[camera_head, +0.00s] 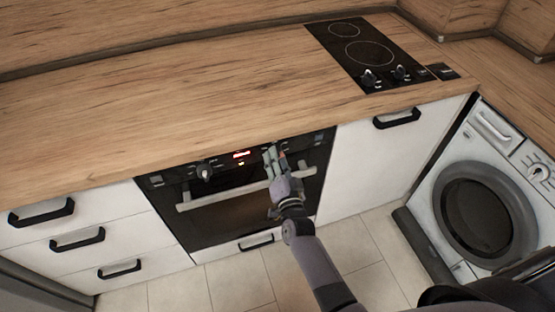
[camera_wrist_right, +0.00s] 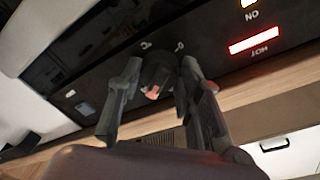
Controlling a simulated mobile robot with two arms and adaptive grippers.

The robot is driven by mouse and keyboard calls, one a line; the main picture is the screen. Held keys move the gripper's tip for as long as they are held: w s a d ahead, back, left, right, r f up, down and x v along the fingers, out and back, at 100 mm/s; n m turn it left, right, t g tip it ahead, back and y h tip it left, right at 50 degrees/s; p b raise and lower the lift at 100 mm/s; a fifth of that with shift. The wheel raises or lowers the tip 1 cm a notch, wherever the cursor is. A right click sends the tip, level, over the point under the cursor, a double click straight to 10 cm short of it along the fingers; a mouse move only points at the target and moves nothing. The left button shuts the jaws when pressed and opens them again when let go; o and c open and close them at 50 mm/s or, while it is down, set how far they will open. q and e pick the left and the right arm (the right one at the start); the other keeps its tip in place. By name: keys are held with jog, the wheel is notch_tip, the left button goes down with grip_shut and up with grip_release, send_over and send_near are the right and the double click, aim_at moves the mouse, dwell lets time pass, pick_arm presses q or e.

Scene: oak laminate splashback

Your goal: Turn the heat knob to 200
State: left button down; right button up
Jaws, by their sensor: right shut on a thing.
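The black oven panel (camera_head: 225,160) is under the worktop, with a lit red display (camera_head: 241,154). My right gripper (camera_head: 274,153) is at the panel, right of the display, and hides the knob there in the head view. In the right wrist view, my right gripper (camera_wrist_right: 148,90) has one finger on each side of that dark heat knob (camera_wrist_right: 156,68) and is shut on it. A small reddish patch shows on the knob. Its scale and set value cannot be read. My left gripper is not in view.
Another oven knob (camera_head: 204,171) sits left of the display. The oven handle (camera_head: 228,194) crosses below the panel, under my right gripper. The hob (camera_head: 378,52) is on the worktop, and a washing machine (camera_head: 485,205) stands at right.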

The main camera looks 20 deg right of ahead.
jog(key=shift+f, duration=0.15)
jog(key=o, duration=1.2)
jog(key=shift+c, duration=0.2)
jog(key=s, duration=1.2)
jog(key=shift+a, duration=0.45)
